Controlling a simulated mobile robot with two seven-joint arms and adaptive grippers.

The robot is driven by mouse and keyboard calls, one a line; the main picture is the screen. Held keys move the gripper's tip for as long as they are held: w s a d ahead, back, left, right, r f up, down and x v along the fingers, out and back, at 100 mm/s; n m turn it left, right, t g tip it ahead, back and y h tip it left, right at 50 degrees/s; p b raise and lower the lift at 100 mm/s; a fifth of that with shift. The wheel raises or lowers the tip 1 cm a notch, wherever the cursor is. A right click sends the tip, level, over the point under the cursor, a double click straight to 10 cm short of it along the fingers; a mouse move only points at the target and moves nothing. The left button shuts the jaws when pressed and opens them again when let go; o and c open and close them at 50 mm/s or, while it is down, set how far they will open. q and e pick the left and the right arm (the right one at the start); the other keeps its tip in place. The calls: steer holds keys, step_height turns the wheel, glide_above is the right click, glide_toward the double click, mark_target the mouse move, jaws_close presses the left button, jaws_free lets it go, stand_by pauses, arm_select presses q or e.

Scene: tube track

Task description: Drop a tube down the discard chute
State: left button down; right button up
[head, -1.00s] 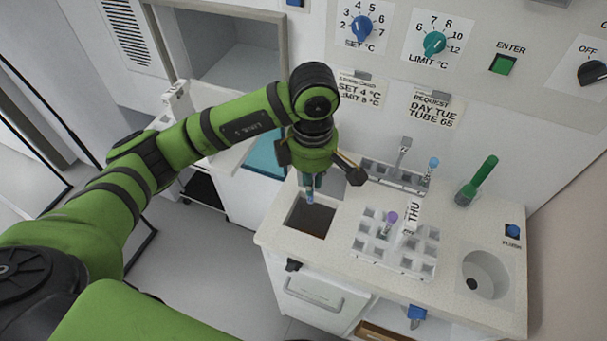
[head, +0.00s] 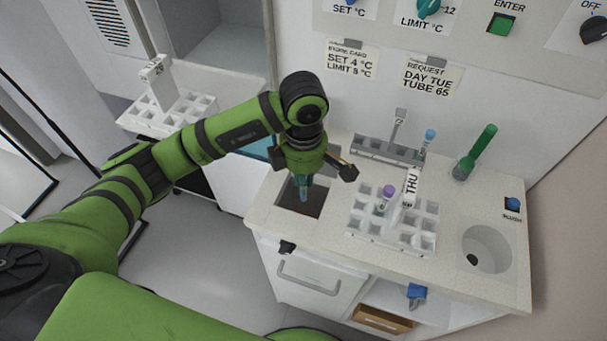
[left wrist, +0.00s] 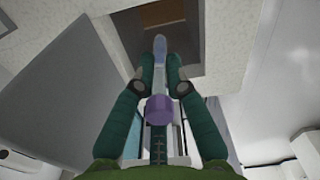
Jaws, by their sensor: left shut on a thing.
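My left gripper (head: 303,180) is over the square dark opening of the chute (head: 292,205) at the left of the counter. Its fingers are shut on a tube, as the left wrist view (left wrist: 160,78) shows. The held tube has a purple cap (left wrist: 160,108) and a pale bluish tip (left wrist: 160,48) pointing toward the dark opening. In the head view the fingers mostly hide it. Whether its tip is below the rim I cannot tell. My right gripper is not in view.
A white rack (head: 405,235) right of the opening holds another purple-capped tube (head: 387,193) and a THU tag (head: 411,186). A green tube (head: 478,150) and a round basin (head: 487,250) are at right.

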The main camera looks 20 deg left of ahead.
arm_select(q)
steer(key=shift+f, duration=0.15)
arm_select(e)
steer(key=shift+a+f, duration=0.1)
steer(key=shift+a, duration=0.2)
arm_select(q)
steer(key=c, duration=1.2)
jaws_free()
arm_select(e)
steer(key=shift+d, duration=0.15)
arm_select(q)
step_height(320, 180, up, 12)
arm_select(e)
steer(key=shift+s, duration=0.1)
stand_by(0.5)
